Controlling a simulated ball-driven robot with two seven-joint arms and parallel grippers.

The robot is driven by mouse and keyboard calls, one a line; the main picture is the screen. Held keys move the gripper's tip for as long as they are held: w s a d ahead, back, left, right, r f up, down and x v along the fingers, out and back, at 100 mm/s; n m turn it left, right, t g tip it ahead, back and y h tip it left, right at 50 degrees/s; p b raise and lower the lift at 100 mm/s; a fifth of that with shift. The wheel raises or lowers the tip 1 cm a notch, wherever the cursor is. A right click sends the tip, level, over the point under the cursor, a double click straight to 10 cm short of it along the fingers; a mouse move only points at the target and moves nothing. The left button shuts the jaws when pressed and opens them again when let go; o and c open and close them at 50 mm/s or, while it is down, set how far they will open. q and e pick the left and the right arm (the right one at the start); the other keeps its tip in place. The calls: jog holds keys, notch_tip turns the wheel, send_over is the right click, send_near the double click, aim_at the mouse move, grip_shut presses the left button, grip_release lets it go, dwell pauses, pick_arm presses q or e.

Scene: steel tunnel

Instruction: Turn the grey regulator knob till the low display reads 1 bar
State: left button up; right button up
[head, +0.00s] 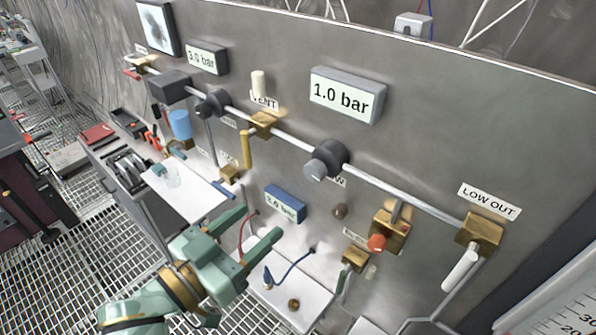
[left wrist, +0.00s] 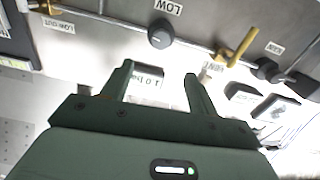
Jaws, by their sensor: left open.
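The grey regulator knob (head: 321,166) sits on a dark round body on the pipe along the steel panel. It also shows in the left wrist view (left wrist: 160,35), beside the LOW label. The low display (head: 346,96), above the knob in the head view, reads 1.0 bar. In the left wrist view the display (left wrist: 149,74) shows between my fingers, partly covered. My left gripper (head: 264,220) is open and empty, below and left of the knob in the head view, apart from it. My right gripper is not in view.
Another display (head: 206,58) reads 3.0 bar, by a second dark knob (head: 212,104). A brass vent valve (head: 264,124), an orange knob (head: 377,242) and a brass outlet block (head: 480,232) stick out from the panel. A blue-framed display (head: 285,204) is near my gripper. White shelves stand below.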

aim_at(311, 175)
pick_arm(q)
jog(key=p+x, duration=0.2)
jog(key=x, duration=1.1)
jog(key=shift+w+d, duration=0.1)
jog(key=shift+w, duration=0.15)
jog(key=shift+w+d, duration=0.3)
jog(key=shift+w, duration=0.2)
